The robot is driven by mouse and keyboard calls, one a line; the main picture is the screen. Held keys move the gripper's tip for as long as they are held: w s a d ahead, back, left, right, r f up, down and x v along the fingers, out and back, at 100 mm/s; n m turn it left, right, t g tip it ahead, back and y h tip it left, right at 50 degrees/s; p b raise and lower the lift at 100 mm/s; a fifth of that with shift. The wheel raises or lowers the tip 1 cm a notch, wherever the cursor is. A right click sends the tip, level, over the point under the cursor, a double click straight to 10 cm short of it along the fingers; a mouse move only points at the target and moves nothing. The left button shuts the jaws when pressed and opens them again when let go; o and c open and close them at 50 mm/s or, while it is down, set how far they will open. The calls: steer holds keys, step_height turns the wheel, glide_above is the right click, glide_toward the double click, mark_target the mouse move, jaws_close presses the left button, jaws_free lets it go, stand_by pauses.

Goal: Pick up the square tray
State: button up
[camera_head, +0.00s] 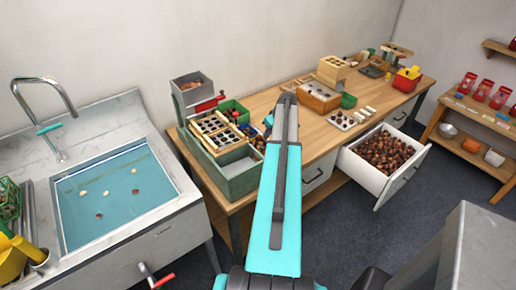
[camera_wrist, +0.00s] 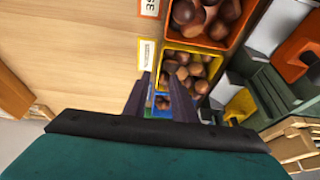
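A pale, roughly square tray (camera_head: 352,127) with dark chestnuts in hollows lies on the wooden bench in the head view, right of my arm. I cannot tell for sure that it is the square tray of the task. My gripper (camera_wrist: 160,100) shows in the wrist view as two dark fingers standing apart, with nothing seen held between them. It is above the bench, beside a yellow bin (camera_wrist: 168,57) and an orange bin (camera_wrist: 237,40) of chestnuts. In the head view my arm hides the gripper's fingers and part of the bench.
A green sorting unit (camera_head: 235,185) stands at the bench's left end. An open drawer (camera_head: 378,190) full of chestnuts juts out in front. A sink (camera_head: 120,215) is at the left, and shelves (camera_head: 470,115) with red bags are at the right. Wooden boxes (camera_head: 318,100) stand behind the tray.

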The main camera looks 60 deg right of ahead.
mark_target(258, 147)
steer(key=shift+x, duration=0.95)
steer(key=shift+d+p+x, duration=0.2)
steer(key=shift+p+x, duration=1.3)
steer(key=shift+x, duration=0.45)
steer(key=shift+w+f, duration=0.15)
steer(key=shift+f, duration=0.45)
steer(key=shift+f, duration=0.15)
jaws_close()
